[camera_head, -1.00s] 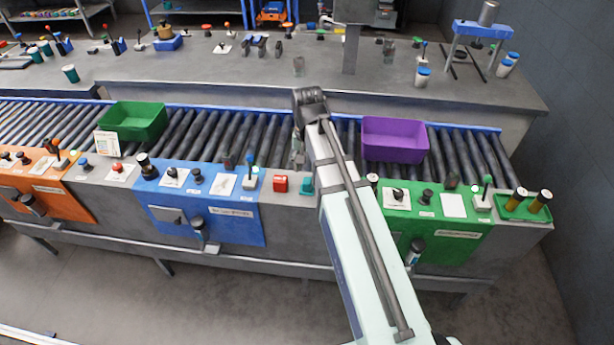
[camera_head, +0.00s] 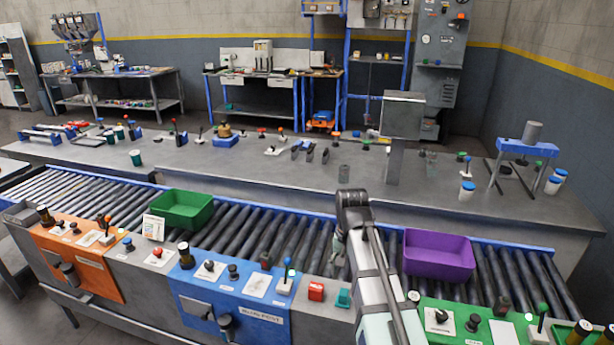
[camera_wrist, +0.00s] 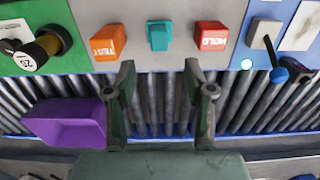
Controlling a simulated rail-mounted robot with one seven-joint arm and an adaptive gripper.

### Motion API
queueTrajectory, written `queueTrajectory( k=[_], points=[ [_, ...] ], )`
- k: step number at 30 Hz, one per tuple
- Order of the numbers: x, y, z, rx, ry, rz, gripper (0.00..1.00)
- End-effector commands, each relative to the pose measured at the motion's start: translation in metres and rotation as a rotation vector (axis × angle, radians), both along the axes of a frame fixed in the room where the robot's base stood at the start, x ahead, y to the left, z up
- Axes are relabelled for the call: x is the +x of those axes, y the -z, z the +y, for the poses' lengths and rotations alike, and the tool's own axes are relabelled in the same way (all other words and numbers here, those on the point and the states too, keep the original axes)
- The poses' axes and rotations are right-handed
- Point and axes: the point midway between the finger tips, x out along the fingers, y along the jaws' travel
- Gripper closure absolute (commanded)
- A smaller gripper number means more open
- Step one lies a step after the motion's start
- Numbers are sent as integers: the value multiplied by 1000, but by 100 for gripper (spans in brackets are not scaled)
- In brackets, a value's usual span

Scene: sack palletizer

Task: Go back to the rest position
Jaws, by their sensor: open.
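My gripper (camera_wrist: 160,95) is open and empty in the wrist view, its two dark green fingers apart. It hangs over the conveyor rollers (camera_wrist: 165,115), with the front ledge and its switches just beyond the fingertips in that view. In the head view my arm reaches up from the bottom to the conveyor, and the gripper (camera_head: 339,248) shows small and partly hidden by the wrist, left of the purple bin (camera_head: 438,258). Nothing is held.
A green bin (camera_head: 182,212) sits on the rollers farther left. A red block (camera_head: 316,291) and a teal block (camera_head: 344,298) stand on the front ledge near my gripper. Orange, blue (camera_head: 240,300) and green panels carry levers and knobs. The rollers between the bins are clear.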

Motion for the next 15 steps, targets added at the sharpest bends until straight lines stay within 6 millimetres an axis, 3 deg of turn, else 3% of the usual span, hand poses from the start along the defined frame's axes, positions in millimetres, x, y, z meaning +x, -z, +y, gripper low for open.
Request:
queueTrajectory(
  k=[5, 15],
  points=[
    [-20, 38, 16, 14, -49, 51, 47],
    [-86, 141, 48, 51, -176, 186, 47]
  ],
)
